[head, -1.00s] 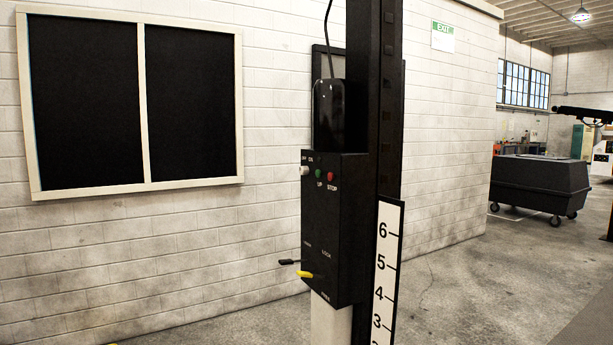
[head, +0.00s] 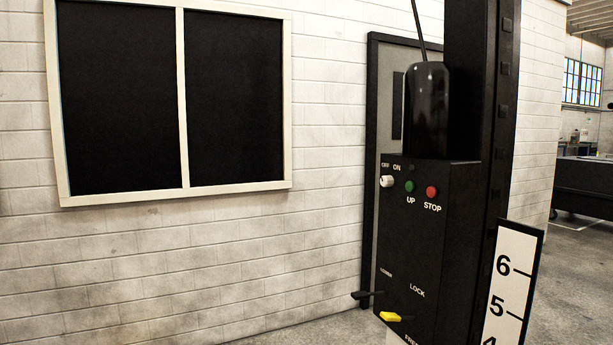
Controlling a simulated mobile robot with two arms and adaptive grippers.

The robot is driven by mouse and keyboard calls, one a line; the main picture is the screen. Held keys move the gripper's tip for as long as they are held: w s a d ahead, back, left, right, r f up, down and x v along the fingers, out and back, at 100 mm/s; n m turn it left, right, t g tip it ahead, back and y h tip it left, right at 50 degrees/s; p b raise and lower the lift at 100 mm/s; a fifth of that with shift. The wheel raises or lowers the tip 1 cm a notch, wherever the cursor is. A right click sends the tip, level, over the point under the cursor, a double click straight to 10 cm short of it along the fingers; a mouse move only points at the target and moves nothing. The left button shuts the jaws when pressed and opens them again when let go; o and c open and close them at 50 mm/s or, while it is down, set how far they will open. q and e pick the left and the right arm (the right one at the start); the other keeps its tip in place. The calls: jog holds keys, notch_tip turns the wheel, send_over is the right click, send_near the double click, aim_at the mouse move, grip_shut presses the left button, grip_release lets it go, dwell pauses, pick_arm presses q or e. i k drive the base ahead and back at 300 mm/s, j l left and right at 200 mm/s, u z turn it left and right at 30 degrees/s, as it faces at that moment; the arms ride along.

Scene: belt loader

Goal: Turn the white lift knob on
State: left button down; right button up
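The white lift knob (head: 387,181) is on the upper left of the front face of a black control box (head: 425,250), below the OFF and ON labels. I cannot tell for sure which label it points to. A green UP button (head: 409,186) and a red STOP button (head: 431,192) sit to its right. Neither of my grippers is in the head view.
A black lever (head: 367,294) and a yellow lever (head: 390,316) stick out low on the box. The box is fixed to a black post (head: 480,60) beside a numbered scale (head: 511,285). A white brick wall with a dark framed window (head: 120,95) stands behind.

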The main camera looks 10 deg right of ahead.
aim_at(385, 181)
jog(key=i+j+u, duration=0.2)
jog(key=i, duration=0.6)
jog(key=i+j+u, duration=0.2)
jog(key=i, duration=0.65)
jog(key=i+z, duration=0.3)
jog(key=z, duration=0.15)
jog(key=i+j+z, duration=0.2)
jog(key=z, duration=0.25)
jog(key=i+j+z, duration=0.25)
jog(key=z, duration=0.2)
jog(key=i+j+z, duration=0.2)
jog(key=j+z, duration=0.2)
